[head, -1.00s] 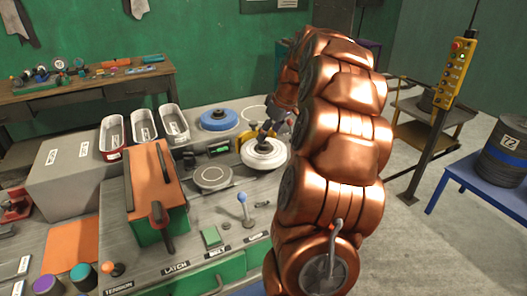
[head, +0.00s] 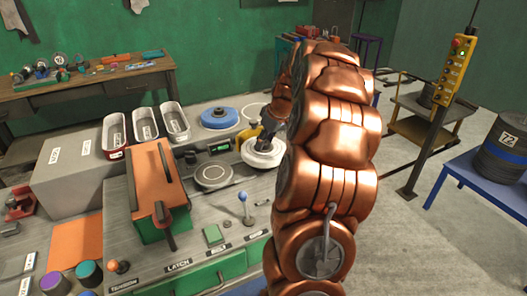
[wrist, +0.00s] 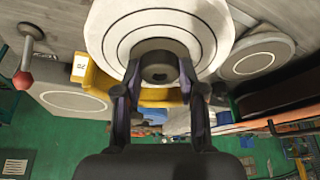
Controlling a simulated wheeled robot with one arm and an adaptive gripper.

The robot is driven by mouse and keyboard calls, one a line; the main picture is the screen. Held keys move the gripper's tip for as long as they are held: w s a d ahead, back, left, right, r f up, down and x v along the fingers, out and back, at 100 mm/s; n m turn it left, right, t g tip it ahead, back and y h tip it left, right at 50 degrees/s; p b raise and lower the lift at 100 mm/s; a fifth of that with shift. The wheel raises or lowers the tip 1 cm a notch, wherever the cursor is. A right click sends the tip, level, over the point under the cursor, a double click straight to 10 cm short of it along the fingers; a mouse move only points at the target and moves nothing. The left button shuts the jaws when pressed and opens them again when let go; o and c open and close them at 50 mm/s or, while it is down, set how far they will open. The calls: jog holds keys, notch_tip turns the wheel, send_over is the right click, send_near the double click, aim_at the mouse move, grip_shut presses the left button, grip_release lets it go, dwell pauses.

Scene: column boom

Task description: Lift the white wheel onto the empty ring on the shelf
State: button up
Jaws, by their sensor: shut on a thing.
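The white wheel (head: 262,153) is at the right part of the grey bench, partly hidden by my copper arm. In the wrist view the white wheel (wrist: 112,32) fills the top middle, with dark rings and a dark hub (wrist: 160,72). My gripper (wrist: 159,80) has its two fingers on either side of this hub and is shut on it. In the head view my gripper (head: 270,132) is small and dark above the wheel. I cannot tell whether the wheel is clear of the surface under it. A white ring outline (head: 246,108), empty where visible, lies behind, beside a blue wheel (head: 218,117).
A yellow bracket (wrist: 98,84) is close beside the white wheel. A round grey plate (head: 213,176) lies left of it, and a blue-knobbed lever (head: 243,199) stands in front. An orange-topped green box (head: 155,185) and several trays stand further left.

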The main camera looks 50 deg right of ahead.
grip_shut()
jog(key=shift+r, duration=0.1)
